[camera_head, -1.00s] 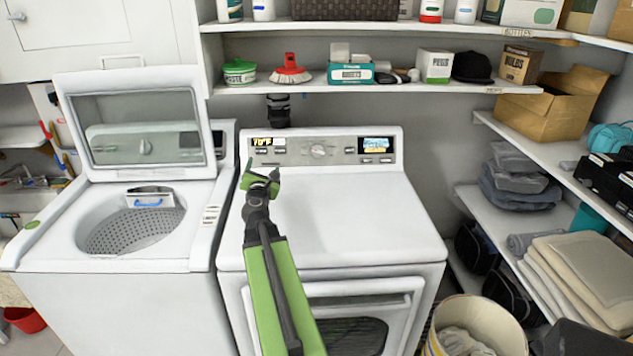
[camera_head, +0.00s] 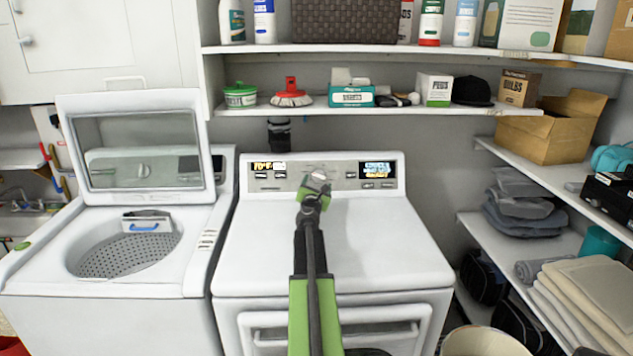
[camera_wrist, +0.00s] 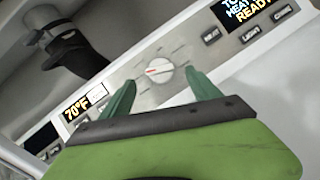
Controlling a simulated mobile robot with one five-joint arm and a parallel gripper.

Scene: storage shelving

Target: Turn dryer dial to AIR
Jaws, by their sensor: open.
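The white dryer (camera_head: 322,248) stands in the middle of the head view, with a grey control panel along its top back. Its round dial (camera_wrist: 153,72) shows in the wrist view, pale with a red pointer line, between my two fingers and a little beyond their tips. In the head view the dial (camera_head: 320,172) is partly hidden by my gripper (camera_head: 315,190), which is in front of the panel. My gripper is open and empty, and its green fingers (camera_wrist: 163,92) show no clear contact with the dial. The lettering around the dial is too small to read.
A washer (camera_head: 110,250) with its lid raised stands left of the dryer. A shelf (camera_head: 400,110) with several boxes and a brush runs above the panel. Side shelves (camera_head: 530,235) with folded cloths stand at right. The dryer top is clear.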

